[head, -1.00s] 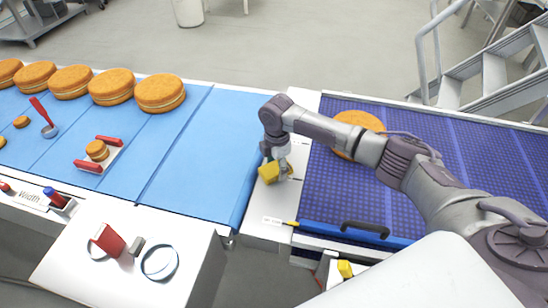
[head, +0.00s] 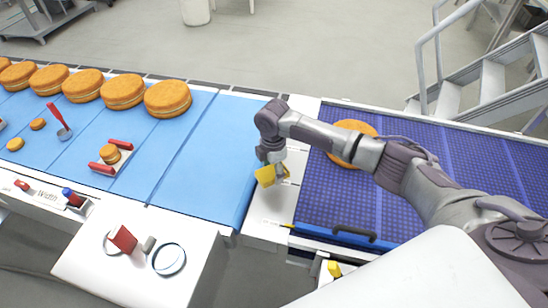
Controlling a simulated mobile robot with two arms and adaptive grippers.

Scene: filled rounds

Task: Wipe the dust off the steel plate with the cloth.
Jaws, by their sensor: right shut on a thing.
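The steel plate (head: 264,228) is the pale strip between the blue belt and the dark purple-blue belt. My right gripper (head: 271,163) is over the plate's left part, close to the blue belt's edge. It is shut on the yellow cloth (head: 266,177), which hangs tilted below the fingers. A shadow falls on the plate below the cloth, and the cloth seems to be a little above the surface. Dust cannot be made out at this size. My left gripper is out of view.
The blue belt (head: 205,150) carries several large filled rounds and small red-handled items. Another round (head: 352,143) lies on the purple-blue belt (head: 400,210), partly behind my right arm. A black handle (head: 354,232) is at that belt's front edge. A white side table (head: 140,268) stands front left.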

